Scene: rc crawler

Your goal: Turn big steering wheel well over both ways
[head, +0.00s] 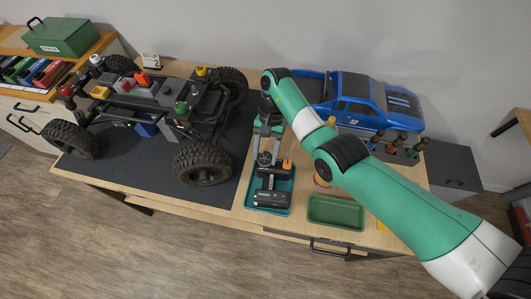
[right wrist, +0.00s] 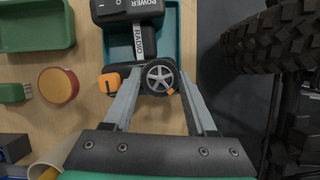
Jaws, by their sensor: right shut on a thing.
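The black radio transmitter (head: 270,198) lies in a teal tray (head: 285,208) on the bench, and its POWER and RADIO labels show in the right wrist view (right wrist: 132,10). Its steering wheel (right wrist: 160,76) is dark with a grey spoked hub and an orange mark at the lower right of its rim. An orange part (right wrist: 109,82) sits at the left of the transmitter. My right gripper (head: 268,160) reaches down over the wheel, one finger on each side, and is shut on it. The wheel is hard to make out in the head view. My left gripper is not in view.
The crawler chassis (head: 150,105) with big tires stands left on a dark mat (head: 120,180). A blue car body (head: 365,95) lies behind my right arm. A green tray (head: 336,212) and a red-topped round pot (right wrist: 58,85) are close by.

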